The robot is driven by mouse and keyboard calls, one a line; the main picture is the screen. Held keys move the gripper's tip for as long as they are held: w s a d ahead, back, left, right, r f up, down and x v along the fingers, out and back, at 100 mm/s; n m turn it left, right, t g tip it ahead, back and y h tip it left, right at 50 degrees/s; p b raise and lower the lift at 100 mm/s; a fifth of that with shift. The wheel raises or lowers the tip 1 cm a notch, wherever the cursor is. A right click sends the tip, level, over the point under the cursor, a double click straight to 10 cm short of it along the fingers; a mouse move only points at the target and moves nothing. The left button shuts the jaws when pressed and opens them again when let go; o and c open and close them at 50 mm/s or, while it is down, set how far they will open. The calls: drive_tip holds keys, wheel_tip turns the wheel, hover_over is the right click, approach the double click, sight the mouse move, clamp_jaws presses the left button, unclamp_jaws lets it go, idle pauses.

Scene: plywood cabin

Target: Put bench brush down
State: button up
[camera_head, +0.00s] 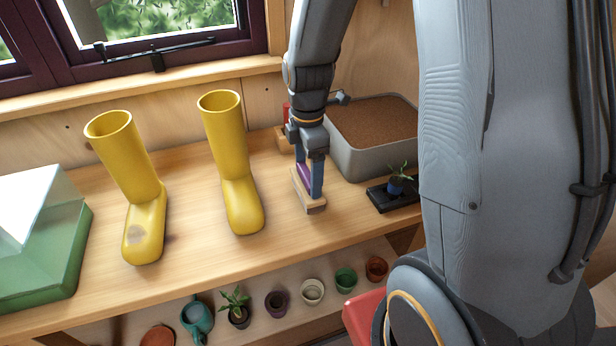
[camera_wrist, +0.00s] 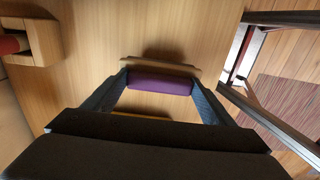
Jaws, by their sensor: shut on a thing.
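My gripper (camera_head: 309,178) points down over the wooden bench (camera_head: 190,223), right of the yellow boots. It is shut on the bench brush (camera_head: 313,206), which shows a pale wooden part low between the fingers and a purple part above. In the wrist view the brush's purple part (camera_wrist: 160,83) lies between my two blue fingertips, with a wooden strip beyond it. The brush is at or just above the bench top; I cannot tell whether it touches.
Two yellow boots (camera_head: 229,165) (camera_head: 142,195) stand left of my gripper. A grey tray of brown soil (camera_head: 373,158) and a small potted plant on a black tray (camera_head: 392,193) are to the right. A green box (camera_head: 55,258) stands at far left. Several pots fill the lower shelf. Bench in front is clear.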

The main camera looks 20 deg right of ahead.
sight(309, 176)
drive_tip(key=shift+f, duration=1.05)
drive_tip(key=shift+f, duration=0.15)
drive_tip(key=o, duration=1.3)
wheel_tip(309, 176, up, 12)
drive_tip(key=shift+b, duration=1.1)
drive_tip(key=shift+s+f+m, duration=0.2)
drive_tip(key=shift+s+m, duration=0.25)
drive_tip(key=shift+m, duration=0.35)
drive_tip(key=s+f+m+t, duration=0.1)
drive_tip(key=s+f+m, duration=0.5)
drive_tip(key=m, duration=1)
drive_tip(key=shift+s+a, duration=0.15)
drive_tip(key=shift+s, duration=1.1)
